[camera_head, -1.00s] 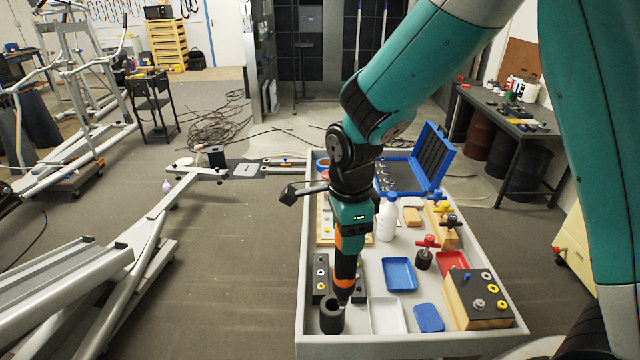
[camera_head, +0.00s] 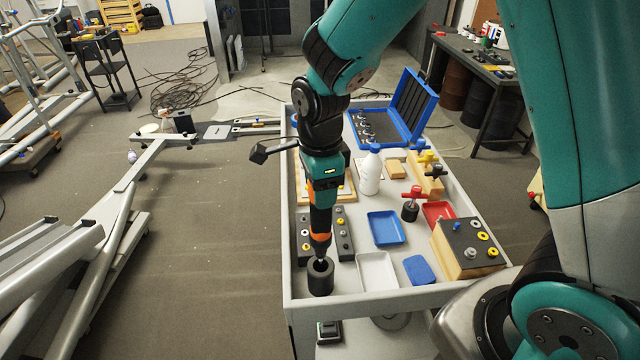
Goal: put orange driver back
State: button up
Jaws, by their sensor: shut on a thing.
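My gripper (camera_head: 320,230) points straight down over the near left corner of the grey cart. It is shut on the orange driver (camera_head: 320,238), whose orange part shows at the fingertips. A short dark shaft below it reaches down to the far rim of a hollow black cylinder (camera_head: 320,280). The cylinder stands upright on the cart's surface with its round opening facing up. I cannot tell whether the shaft's tip is inside the opening or just above or behind it. The fingers hide much of the driver.
The cart (camera_head: 385,301) also holds a white tray (camera_head: 377,271), a blue tray (camera_head: 385,229), a white bottle (camera_head: 371,175), a red-handled driver (camera_head: 412,193) in a black holder, a wooden block (camera_head: 466,262) and an open blue case (camera_head: 430,104). A dark fastener block (camera_head: 343,237) stands just behind the cylinder.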

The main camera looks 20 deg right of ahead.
aim_at(320, 221)
jog(key=shift+f, duration=0.1)
dwell(0.3)
jog(key=shift+f+b, duration=1.8)
jog(key=shift+f, duration=0.8)
jog(key=shift+f+b, duration=0.95)
jog(key=shift+f, duration=0.6)
jog(key=shift+f+b, duration=0.3)
jog(key=shift+f, duration=0.05)
jog(key=o, duration=1.4)
jog(key=shift+c, duration=0.2)
